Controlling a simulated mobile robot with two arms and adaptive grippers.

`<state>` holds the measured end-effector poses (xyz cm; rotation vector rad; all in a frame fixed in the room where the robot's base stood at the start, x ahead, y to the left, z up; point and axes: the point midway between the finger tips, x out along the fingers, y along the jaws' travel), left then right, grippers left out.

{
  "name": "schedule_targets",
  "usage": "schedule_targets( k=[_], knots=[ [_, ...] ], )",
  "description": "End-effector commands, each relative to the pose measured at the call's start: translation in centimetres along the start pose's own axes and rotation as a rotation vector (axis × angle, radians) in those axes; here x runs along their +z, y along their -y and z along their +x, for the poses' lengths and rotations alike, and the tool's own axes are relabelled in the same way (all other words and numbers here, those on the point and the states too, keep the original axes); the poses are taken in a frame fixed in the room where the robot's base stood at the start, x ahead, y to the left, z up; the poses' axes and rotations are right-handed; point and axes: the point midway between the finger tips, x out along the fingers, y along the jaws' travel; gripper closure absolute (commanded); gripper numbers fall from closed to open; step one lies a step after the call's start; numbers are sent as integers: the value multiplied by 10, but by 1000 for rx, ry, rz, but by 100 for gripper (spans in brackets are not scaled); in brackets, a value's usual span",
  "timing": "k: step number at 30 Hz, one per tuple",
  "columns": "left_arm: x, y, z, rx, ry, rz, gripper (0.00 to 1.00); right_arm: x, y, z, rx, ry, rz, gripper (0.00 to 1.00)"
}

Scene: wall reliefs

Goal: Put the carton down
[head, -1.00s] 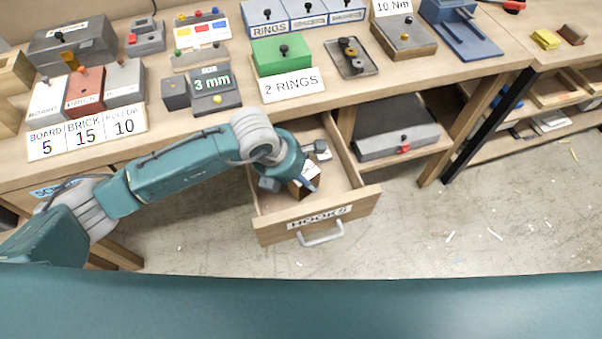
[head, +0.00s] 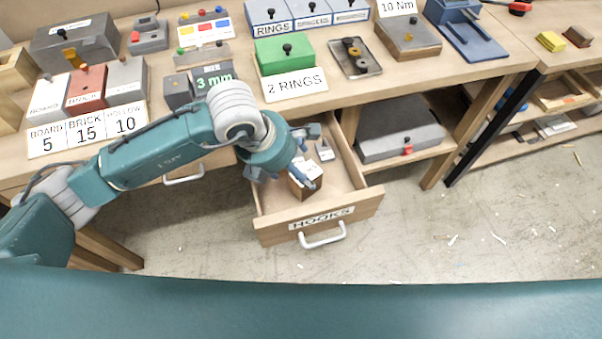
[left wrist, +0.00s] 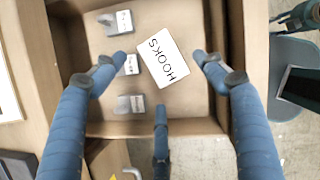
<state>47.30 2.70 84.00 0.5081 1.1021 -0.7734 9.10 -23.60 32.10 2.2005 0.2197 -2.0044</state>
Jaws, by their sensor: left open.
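The carton (head: 306,178) is a small brown box with a white top label. It sits inside the open drawer labelled HOOKS (head: 362,206). In the left wrist view the carton (left wrist: 163,58) shows its HOOKS label from above, tilted in the picture. My left gripper (head: 285,176) is at the drawer, just above and left of the carton in the head view. In the left wrist view its fingers (left wrist: 154,70) are spread around the carton, with visible gaps to its sides. The gripper is open. The carton's underside is hidden. My right gripper cannot be made out.
Small grey labelled pieces (left wrist: 131,104) lie in the drawer beside the carton. The bench top above holds a green box (head: 284,56), a grey tray (head: 372,70) and other boxes. A grey box (head: 400,135) stands on the shelf to the right. The floor in front is clear apart from scraps.

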Motion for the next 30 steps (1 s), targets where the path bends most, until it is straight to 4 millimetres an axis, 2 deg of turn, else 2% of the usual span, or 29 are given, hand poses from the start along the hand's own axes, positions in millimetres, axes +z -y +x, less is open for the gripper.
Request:
schedule_targets(
  k=[3, 9, 27, 30],
  knots=[
    [0, -1, -23, 3, 3, 1, 29, 0, 0, 5, 1, 0, 0, 60],
    [0, 0, -46, 2, 1, 0, 29, 1, 0, 8, 1, 0, 0, 60],
    [0, 0, -50, -1, -1, 0, 29, 1, 0, 8, 0, 1, 0, 60],
    [3, 10, -49, -30, 14, 1, 29, 1, 0, 8, 0, 1, 0, 60]
  ],
)
